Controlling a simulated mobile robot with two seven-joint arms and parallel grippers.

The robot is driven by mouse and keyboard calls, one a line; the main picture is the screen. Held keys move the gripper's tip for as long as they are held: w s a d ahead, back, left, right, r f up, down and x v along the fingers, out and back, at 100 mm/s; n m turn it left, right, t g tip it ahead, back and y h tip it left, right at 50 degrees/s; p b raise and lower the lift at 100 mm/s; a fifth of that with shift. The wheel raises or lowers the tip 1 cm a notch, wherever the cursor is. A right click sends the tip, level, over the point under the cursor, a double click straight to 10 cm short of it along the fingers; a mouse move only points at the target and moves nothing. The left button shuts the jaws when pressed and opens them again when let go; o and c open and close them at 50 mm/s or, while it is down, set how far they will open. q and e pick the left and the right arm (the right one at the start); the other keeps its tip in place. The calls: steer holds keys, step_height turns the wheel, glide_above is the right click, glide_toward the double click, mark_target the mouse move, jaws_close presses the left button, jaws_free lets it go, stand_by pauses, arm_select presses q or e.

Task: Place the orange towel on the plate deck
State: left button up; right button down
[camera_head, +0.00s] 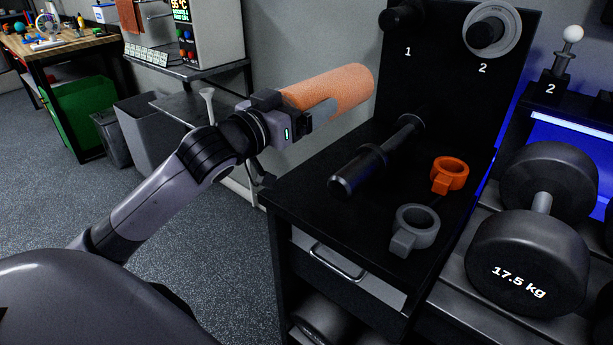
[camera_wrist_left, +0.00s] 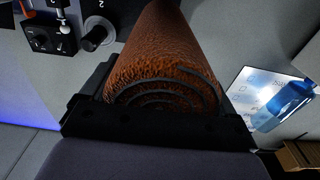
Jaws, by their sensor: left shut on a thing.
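The orange towel (camera_head: 345,86) is a rolled cylinder held level in the air in the head view. My left gripper (camera_head: 310,108) is shut on its near end. In the left wrist view the towel (camera_wrist_left: 160,62) shows its spiral end against the jaws of my left gripper (camera_wrist_left: 155,122). The black deck (camera_head: 312,207), which I take for the plate deck, is a cabinet top with an upright board behind it. The towel is above and left of the deck, apart from it, near the board's left side. My right gripper is not in view.
A black bar (camera_head: 375,160), an orange collar (camera_head: 449,175) and a grey collar (camera_head: 414,230) lie on the deck. The board has pegs; a grey plate (camera_head: 513,28) hangs on peg 2. A dumbbell (camera_head: 525,265) is to the right. The deck's front left corner is bare.

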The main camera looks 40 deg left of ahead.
arm_select(q)
step_height(320, 180, down, 10)
steer(key=shift+f+b, duration=0.1)
steer(key=shift+b, duration=0.85)
step_height(320, 180, down, 4)
steer(key=shift+r+b, duration=0.25)
steer(key=shift+b, duration=0.25)
steer(key=o, duration=0.7)
steer(key=shift+o, duration=0.7)
